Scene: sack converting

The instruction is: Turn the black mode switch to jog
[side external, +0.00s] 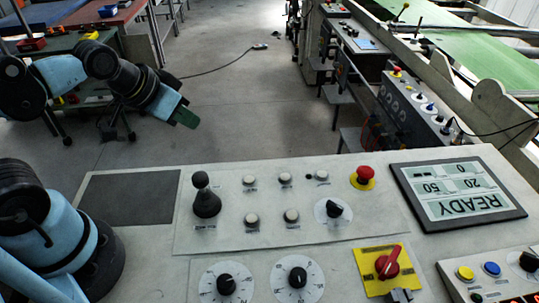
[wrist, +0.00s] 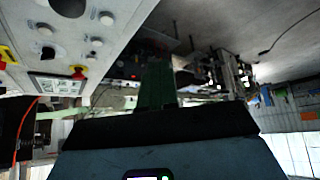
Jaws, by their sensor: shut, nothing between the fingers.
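The black mode switch (side external: 335,208) appears to be the small black knob on a round white plate, right of the white buttons on the console panel. Its plate markings are too small to read. In the wrist view the switch (wrist: 47,53) shows small at the upper left. My gripper (side external: 184,116) is shut and empty, with green fingers, up in the air beyond the console's far left edge, well away from the switch. The fingers (wrist: 157,85) also show in the middle of the wrist view.
A tall black joystick (side external: 206,197) stands left of several white buttons. A red emergency stop (side external: 365,177) and READY display (side external: 459,194) lie right of the switch. Nearer are two black dials (side external: 226,284) (side external: 297,277) and a red rotary switch (side external: 388,264) on yellow.

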